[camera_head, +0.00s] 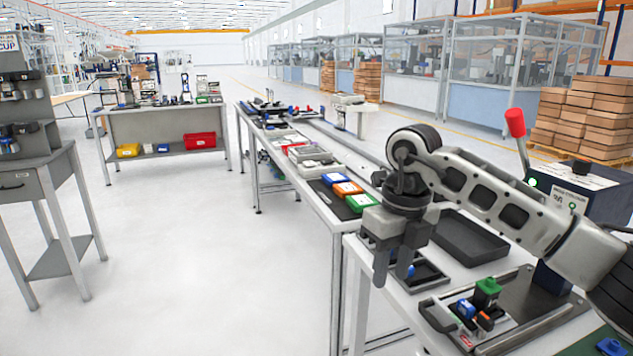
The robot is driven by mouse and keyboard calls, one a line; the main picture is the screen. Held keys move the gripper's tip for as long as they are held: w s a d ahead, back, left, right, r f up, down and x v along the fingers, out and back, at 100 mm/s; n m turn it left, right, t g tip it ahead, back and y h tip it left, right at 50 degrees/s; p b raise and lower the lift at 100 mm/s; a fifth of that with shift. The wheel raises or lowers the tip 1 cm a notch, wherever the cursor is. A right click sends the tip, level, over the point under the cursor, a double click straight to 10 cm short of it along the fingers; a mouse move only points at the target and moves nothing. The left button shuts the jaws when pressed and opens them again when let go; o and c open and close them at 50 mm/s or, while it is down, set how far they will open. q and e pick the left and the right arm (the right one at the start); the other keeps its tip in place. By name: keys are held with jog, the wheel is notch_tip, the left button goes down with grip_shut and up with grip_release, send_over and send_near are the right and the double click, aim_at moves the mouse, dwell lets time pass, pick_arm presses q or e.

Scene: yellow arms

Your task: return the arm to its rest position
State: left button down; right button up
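My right arm (500,195) comes in from the right edge, grey-white with dark joints, and reaches left over the workbench. My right gripper (392,268) hangs at its end with its fingers pointing down. A gap shows between the fingers, and I see nothing held in it. The gripper is above the near left part of the bench, in front of a small dark tray (430,271) with a blue piece by the finger. I cannot tell its exact height above the bench. My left arm and gripper are not in view.
A black tray (465,240) lies behind the arm. A fixture with a green block (487,287) and a blue block (466,308) sits below it. A dark box (575,190) with a red-topped lever (515,123) stands at the right. Open floor lies left.

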jog(key=s+a+f+n+g+y, duration=0.1)
jog(key=s+a+f+y, duration=0.2)
jog(key=a, duration=0.3)
jog(key=s+a+f+n+g+y, duration=0.1)
jog(key=s+a+f+y, duration=0.2)
jog(key=a, duration=0.2)
jog(key=s+a+r+m+t+y, duration=0.4)
jog(key=a+m+y, duration=0.5)
jog(key=y, duration=0.5)
jog(key=d+f+m+t+h, duration=1.3)
jog(key=m+t, duration=0.2)
jog(key=m, duration=1)
jog(key=s+d+f+m+g+h, duration=0.2)
jog(key=s+d+f+m+g, duration=0.1)
jog(key=s+f, duration=0.3)
jog(key=s+d+f+m+g+h, duration=0.2)
jog(key=s+d+f+m+g, duration=0.1)
jog(key=s+f, duration=0.3)
notch_tip(320, 180, down, 2)
jog(key=shift+d+f+g+h, duration=0.1)
jog(key=shift+d+g+h, duration=0.3)
jog(key=shift+d, duration=0.2)
jog(key=shift+s, duration=0.1)
